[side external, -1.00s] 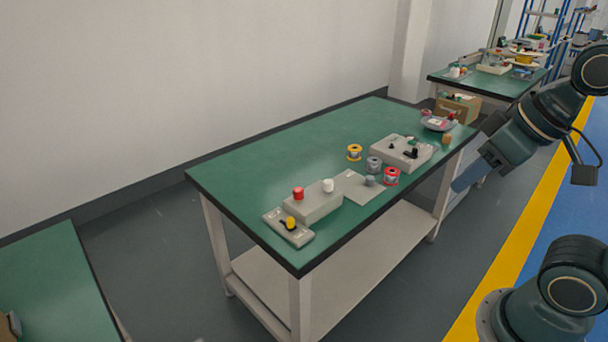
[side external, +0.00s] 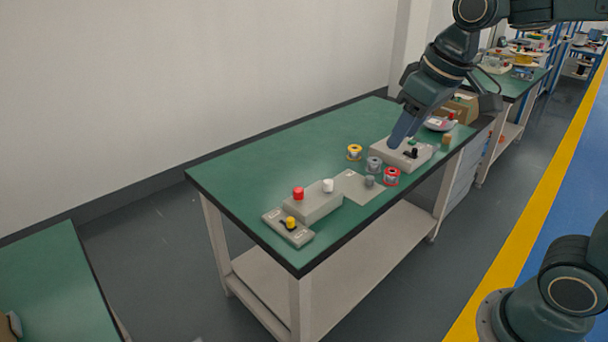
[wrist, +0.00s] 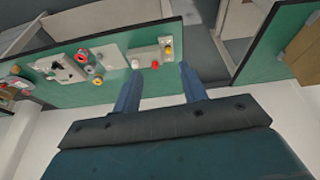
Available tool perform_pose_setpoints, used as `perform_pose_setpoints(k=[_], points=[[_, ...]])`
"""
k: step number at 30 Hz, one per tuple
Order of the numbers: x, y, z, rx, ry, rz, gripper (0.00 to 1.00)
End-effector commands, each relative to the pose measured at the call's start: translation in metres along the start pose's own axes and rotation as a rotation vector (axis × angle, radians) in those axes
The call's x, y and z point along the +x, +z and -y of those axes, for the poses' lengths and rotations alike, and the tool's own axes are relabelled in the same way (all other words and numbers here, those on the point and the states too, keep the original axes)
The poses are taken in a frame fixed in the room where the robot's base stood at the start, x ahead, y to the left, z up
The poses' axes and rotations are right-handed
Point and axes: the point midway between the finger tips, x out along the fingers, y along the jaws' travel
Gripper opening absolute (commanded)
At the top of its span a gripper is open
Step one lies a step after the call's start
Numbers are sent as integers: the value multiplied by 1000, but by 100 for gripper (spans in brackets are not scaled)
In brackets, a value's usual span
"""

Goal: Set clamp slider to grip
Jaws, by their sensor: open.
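No part is plainly marked as the clamp slider. A grey box (side external: 383,155) at the table's right end carries a black knob (side external: 411,153) and a green button (side external: 412,142); the black knob also shows in the wrist view (wrist: 57,66).
A raised box with a red button (side external: 298,193) and a white button (side external: 328,185) stands mid-front. A yellow spool (side external: 354,152), a grey spool (side external: 374,164) and a red spool (side external: 391,176) stand near the grey box. The green tabletop (side external: 270,160) is clear at the back left.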

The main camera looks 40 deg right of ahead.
Motion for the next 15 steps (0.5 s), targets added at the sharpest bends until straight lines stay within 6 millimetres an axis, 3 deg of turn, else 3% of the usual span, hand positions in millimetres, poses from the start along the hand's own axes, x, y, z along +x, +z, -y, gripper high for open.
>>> perform_pose_setpoints(k=[15], points=[[68,-98,0,-48,-11,126,42]])
